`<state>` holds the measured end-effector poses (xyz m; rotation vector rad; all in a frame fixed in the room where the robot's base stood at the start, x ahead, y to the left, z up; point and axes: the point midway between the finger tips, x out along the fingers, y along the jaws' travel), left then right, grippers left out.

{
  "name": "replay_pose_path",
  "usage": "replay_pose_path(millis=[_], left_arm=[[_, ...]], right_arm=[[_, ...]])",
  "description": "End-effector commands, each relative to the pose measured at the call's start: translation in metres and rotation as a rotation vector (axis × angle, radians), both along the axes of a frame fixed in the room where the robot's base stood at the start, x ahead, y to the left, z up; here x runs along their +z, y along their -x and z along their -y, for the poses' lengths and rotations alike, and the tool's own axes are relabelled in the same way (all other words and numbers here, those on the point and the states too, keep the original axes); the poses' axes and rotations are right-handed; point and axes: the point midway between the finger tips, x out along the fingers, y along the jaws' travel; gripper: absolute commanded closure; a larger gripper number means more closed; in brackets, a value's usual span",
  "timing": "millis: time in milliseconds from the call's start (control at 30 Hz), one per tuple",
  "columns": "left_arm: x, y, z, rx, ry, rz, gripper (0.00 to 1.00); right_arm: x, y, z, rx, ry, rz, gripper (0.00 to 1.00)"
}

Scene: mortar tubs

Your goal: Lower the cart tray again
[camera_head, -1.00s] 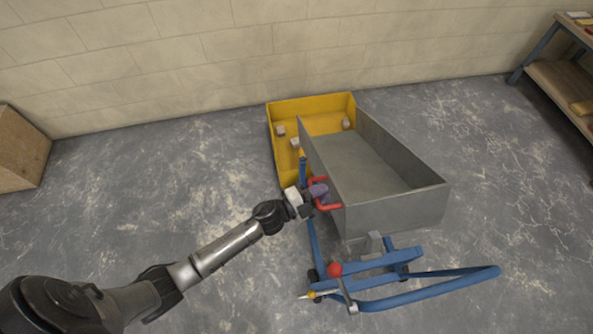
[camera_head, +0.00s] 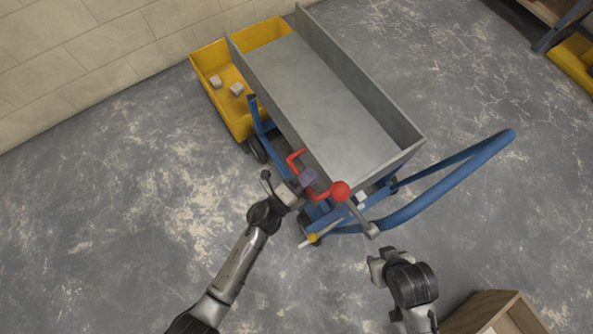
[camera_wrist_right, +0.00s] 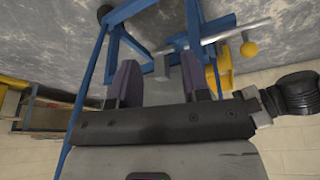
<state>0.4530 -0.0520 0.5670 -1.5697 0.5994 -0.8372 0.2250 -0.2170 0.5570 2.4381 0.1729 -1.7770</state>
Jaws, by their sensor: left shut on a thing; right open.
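The grey cart tray (camera_head: 325,100) sits on a blue cart frame (camera_head: 430,190). Its far end reaches over a yellow tub (camera_head: 234,110). I cannot tell its exact tilt from above. A red handle (camera_head: 294,158) sticks out from the tray's side. My left gripper (camera_head: 309,178) is shut on this handle. A red ball knob (camera_head: 340,191) stands close to it, at the cart's near end. My right gripper (camera_head: 376,264) is open and empty, below the near end of the cart. In the right wrist view its open fingers (camera_wrist_right: 158,75) have a grey lever part behind them.
A small yellow knob (camera_head: 313,238) on a rod is low on the cart; a yellow ball (camera_wrist_right: 249,50) shows in the wrist view. Pale blocks (camera_head: 237,89) lie in the tub. A wooden box (camera_head: 495,314) stands at bottom right. Floor to the left is clear.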

Motion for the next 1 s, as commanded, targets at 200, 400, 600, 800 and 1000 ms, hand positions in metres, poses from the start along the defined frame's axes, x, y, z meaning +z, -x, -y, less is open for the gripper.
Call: replay_pose_path(millis=[200, 400, 600, 800, 1000], left_arm=[[-0.008, 0.003, 0.009, -0.016, -0.009, 0.025, 1.00], [-0.012, 0.004, 0.009, -0.017, -0.018, 0.026, 1.00], [-0.015, 0.005, 0.008, -0.017, -0.023, 0.022, 1.00], [-0.016, 0.005, 0.008, -0.016, -0.022, 0.019, 0.68], [-0.014, 0.004, 0.009, -0.016, -0.018, 0.021, 0.58]], right_arm=[[-0.010, 0.000, 0.001, 0.002, 0.004, 0.001, 0.57], [-0.011, 0.000, 0.003, 0.006, 0.009, 0.000, 0.57], [-0.011, 0.000, 0.003, 0.007, 0.011, 0.001, 0.57], [-0.011, -0.001, 0.003, 0.006, 0.009, 0.002, 0.57], [-0.010, -0.001, 0.002, 0.003, 0.006, 0.003, 0.57]])
